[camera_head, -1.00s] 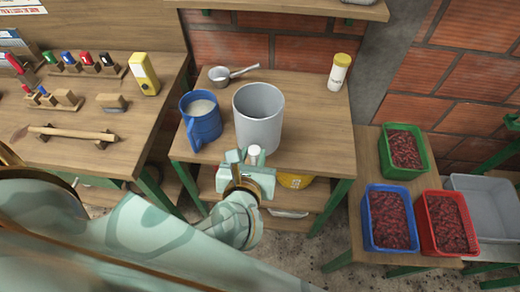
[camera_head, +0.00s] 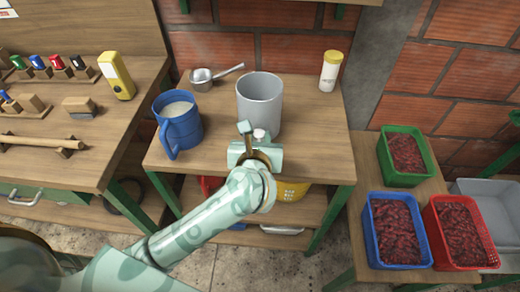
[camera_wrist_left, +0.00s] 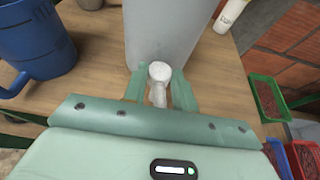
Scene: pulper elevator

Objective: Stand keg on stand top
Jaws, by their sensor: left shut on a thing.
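The keg seems to be the tall light-grey cylinder (camera_head: 259,101) with an open-looking top. It is upright over the wooden stand top (camera_head: 308,150), near its middle; I cannot tell whether its base touches the wood. A white rounded knob or tap (camera_wrist_left: 158,72) shows at its near side in the left wrist view. My left gripper (camera_head: 257,136) is at the keg's near side, its fingers on both sides of this white part and shut on it. The gripper hides the keg's lower front. My right gripper is not in view.
A blue jug (camera_head: 179,124) stands close left of the keg. A metal scoop (camera_head: 203,79) lies behind it, and a yellow-capped bottle (camera_head: 330,72) stands at the back right. Red-filled crates (camera_head: 397,232) sit on a lower bench at right.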

